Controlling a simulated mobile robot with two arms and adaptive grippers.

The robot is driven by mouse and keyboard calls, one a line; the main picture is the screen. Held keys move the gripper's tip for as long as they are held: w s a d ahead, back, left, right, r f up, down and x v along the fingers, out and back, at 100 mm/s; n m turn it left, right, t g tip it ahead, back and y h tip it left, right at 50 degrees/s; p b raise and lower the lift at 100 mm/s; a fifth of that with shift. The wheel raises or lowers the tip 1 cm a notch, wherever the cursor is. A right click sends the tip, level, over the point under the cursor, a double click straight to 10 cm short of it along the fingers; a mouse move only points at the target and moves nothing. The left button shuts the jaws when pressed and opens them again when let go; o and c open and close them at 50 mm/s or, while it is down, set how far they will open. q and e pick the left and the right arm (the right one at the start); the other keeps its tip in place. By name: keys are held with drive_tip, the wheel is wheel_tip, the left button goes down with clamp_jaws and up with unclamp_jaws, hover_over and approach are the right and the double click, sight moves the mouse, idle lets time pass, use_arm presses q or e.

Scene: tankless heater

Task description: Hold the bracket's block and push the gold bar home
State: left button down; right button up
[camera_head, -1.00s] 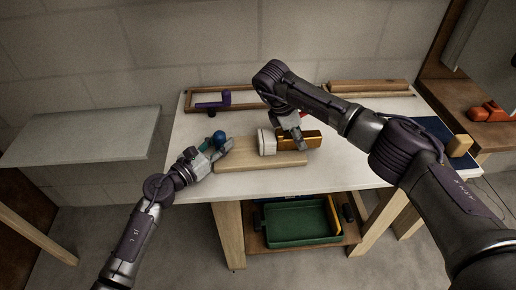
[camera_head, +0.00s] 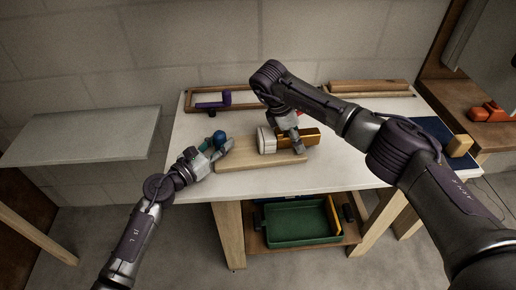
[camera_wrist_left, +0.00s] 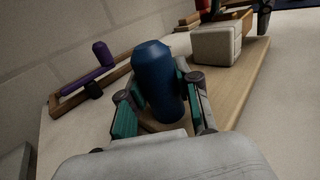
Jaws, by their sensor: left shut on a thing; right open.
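The pale bracket block (camera_head: 265,141) sits on a light wooden board (camera_head: 240,164), and the gold bar (camera_head: 312,136) lies to its right. The block also shows in the left wrist view (camera_wrist_left: 217,44). My left gripper (camera_head: 219,147) is left of the board, apart from the block. It is shut on a blue rounded cylinder (camera_wrist_left: 158,82), which stands up between its teal-padded fingers. My right gripper (camera_head: 297,146) is open, in front of and partly over the gold bar, just right of the block. It hides part of the bar; I cannot tell whether they touch.
A purple handle-shaped piece (camera_head: 214,104) lies by a wooden frame (camera_head: 252,89) at the back. Wooden strips (camera_head: 370,87) lie back right. A green tray (camera_head: 296,222) is on the shelf below. The white tabletop (camera_head: 190,130) has free room at the left.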

use_arm(q)
drive_tip(key=shift+s+d+f, duration=0.1)
drive_tip(key=shift+f, duration=0.05)
use_arm(e)
drive_tip(key=v, duration=1.2)
use_arm(q)
drive_tip(key=c, duration=0.7)
unclamp_jaws()
drive_tip(key=v, duration=1.2)
